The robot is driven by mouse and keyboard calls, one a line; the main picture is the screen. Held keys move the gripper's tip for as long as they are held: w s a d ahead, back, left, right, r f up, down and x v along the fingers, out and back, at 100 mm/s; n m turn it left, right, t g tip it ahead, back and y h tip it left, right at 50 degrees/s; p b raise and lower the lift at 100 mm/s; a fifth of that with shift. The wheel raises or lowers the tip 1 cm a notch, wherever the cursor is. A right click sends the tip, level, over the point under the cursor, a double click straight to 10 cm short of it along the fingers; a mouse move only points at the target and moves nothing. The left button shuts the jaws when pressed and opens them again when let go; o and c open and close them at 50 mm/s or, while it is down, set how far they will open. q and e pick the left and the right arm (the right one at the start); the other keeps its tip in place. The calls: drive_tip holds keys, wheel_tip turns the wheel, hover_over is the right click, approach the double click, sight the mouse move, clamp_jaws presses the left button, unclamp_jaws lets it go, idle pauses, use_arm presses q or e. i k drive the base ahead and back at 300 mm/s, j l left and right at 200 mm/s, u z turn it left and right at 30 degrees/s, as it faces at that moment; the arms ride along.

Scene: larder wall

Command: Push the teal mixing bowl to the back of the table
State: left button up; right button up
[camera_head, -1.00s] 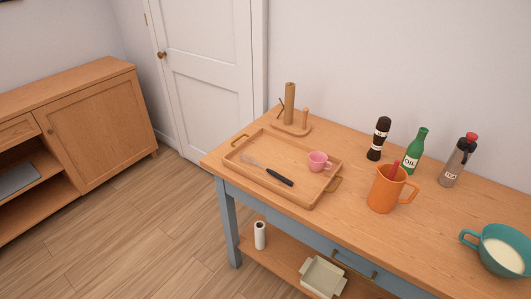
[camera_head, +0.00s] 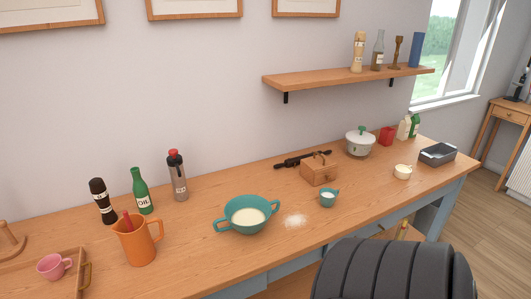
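The teal mixing bowl (camera_head: 233,223) stands upright on the wooden table (camera_head: 190,262), near the middle of its length and closer to the front edge than the wall. It has two side handles and holds something pale. Bare table lies between the bowl and the back wall. A dark ribbed part of mine covers the lower right of the view. Neither gripper shows.
An orange jug (camera_head: 137,246), a green oil bottle (camera_head: 143,195), and a grey bottle (camera_head: 177,180) stand left of the bowl.

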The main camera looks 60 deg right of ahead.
sight(248, 214)
drive_tip(key=z, duration=1.65)
drive_tip(key=l+u, duration=0.1)
drive_tip(key=l, duration=1.05)
